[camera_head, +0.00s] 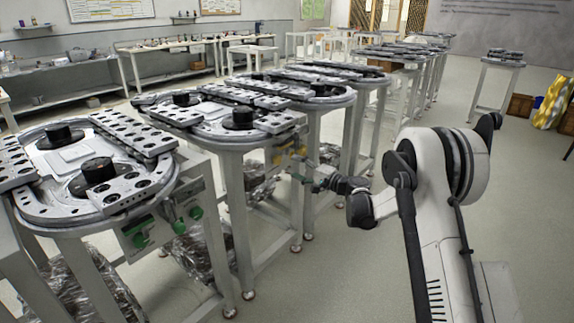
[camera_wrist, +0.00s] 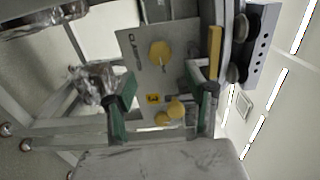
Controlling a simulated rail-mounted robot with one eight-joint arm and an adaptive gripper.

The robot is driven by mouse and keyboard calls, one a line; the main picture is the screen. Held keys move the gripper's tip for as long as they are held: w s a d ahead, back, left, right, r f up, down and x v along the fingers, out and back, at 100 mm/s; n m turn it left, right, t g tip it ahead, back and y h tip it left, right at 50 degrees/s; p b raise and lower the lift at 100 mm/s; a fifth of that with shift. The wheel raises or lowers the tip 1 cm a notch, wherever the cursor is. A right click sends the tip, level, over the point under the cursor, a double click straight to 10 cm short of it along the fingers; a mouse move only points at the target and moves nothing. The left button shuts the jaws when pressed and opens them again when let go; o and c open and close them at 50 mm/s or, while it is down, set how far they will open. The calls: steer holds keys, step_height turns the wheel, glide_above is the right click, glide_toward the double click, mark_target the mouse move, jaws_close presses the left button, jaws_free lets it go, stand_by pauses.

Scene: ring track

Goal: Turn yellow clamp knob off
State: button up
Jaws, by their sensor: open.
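A grey control panel (camera_wrist: 140,75) faces my wrist camera, with lettering that seems to read CLAMP beside a round yellow knob (camera_wrist: 160,53). A second yellow knob (camera_wrist: 176,109) sits lower on the panel, near a small yellow label marked 3 (camera_wrist: 153,99). My gripper (camera_wrist: 167,90) is open, its green-padded fingers apart on either side of the panel's lower part. The upper knob lies beyond the fingertips, between their lines; nothing is held. In the head view my gripper (camera_head: 299,168) is beside the second table's end, where the panel's details are too small to read.
Ring-track tables stand in a row, the nearest (camera_head: 85,165) having a panel with green knobs (camera_head: 140,240). Crumpled plastic wrap (camera_wrist: 95,80) lies left of the panel in the wrist view. Table legs stand close to my gripper. Open floor (camera_head: 340,270) lies right of the tables.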

steer(key=shift+v, duration=2.2)
steer(key=shift+a+r, duration=0.1)
